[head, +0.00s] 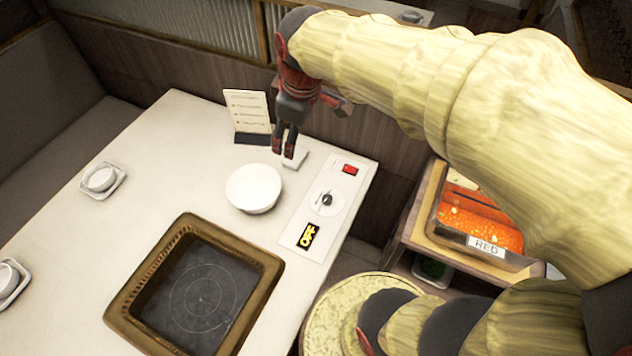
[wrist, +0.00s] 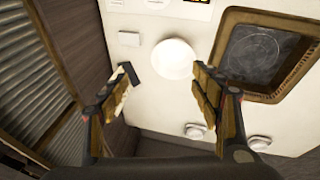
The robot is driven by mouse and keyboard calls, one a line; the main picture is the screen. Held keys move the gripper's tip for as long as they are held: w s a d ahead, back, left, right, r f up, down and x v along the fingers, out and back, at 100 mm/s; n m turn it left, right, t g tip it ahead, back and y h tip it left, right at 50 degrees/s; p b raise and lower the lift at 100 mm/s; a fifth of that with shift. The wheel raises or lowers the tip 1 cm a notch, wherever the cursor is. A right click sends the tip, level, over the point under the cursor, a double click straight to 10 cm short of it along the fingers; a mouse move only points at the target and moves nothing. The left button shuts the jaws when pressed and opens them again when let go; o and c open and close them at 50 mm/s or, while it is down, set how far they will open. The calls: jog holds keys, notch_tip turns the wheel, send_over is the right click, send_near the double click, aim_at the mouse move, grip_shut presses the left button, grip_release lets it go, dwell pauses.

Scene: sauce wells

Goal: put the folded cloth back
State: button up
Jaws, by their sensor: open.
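A small white folded square, which looks like the folded cloth (head: 296,159), lies on the table behind the white bowl (head: 254,188). It also shows in the wrist view (wrist: 129,38), left of the bowl and beyond the fingertips. My gripper (head: 284,148) is open and empty, with its fingers pointing down. In the head view its fingertips overlap the cloth's left side; in the wrist view the cloth is apart from both fingers (wrist: 160,80). How high the fingertips are above the table I cannot tell.
A menu card on a dark stand (head: 248,115) is close left of my gripper. The control panel (head: 327,205) with red switch and knob is on the right. A framed sunken cooker (head: 190,290) is in front. A crate marked RED (head: 487,246) stands right of the table.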

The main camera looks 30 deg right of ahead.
jog(key=s+a+m+t, duration=0.1)
jog(key=s+a+m, duration=0.1)
jog(key=s+m, duration=0.6)
jog(key=s, duration=0.6)
jog(key=shift+s+a+t, duration=0.25)
jog(key=shift+a+t, duration=0.1)
jog(key=shift+t, duration=0.05)
jog(key=shift+c, duration=0.7)
